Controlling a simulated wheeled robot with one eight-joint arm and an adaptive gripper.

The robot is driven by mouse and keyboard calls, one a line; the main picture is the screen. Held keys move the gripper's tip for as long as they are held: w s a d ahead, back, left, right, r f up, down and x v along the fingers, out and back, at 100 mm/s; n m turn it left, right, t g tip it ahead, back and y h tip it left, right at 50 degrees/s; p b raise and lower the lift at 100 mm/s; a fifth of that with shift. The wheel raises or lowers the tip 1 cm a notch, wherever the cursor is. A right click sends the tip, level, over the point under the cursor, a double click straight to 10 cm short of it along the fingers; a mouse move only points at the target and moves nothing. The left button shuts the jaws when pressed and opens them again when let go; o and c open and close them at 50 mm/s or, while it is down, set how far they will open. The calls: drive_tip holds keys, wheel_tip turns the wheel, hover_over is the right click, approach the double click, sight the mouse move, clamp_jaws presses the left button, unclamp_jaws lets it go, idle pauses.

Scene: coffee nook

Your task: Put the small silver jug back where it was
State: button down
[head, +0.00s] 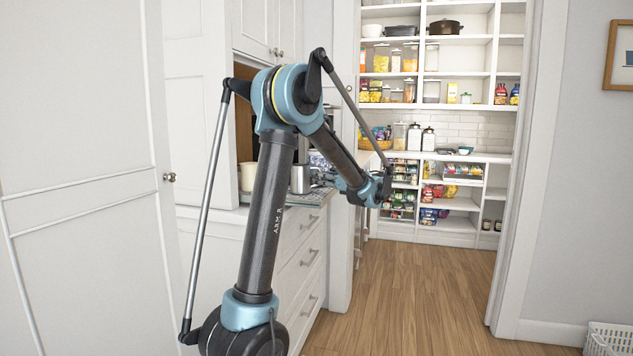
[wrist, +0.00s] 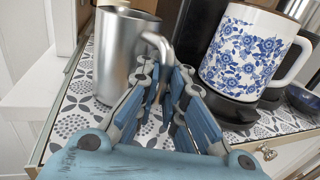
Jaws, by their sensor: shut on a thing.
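The small silver jug (wrist: 118,60) is upright at the left of the wrist view, with its handle (wrist: 160,50) turned towards my gripper (wrist: 167,82). My gripper's fingers are closed together on the lower part of that handle. The jug's base is over the patterned counter mat (wrist: 72,122); I cannot tell whether it touches. In the head view the jug (head: 299,180) shows beside my gripper (head: 322,178), above the counter, partly behind my arm.
A blue-flowered white mug (wrist: 248,55) stands on a black base (wrist: 228,108) close to the right of my gripper. A cream canister (head: 248,177) is left of the jug in the head view. Drawers (head: 300,262) lie below the counter; pantry shelves (head: 455,60) stand beyond.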

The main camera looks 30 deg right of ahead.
drive_tip(key=shift+f, duration=0.1)
drive_tip(key=c, duration=1.7)
unclamp_jaws()
drive_tip(key=v, duration=1.2)
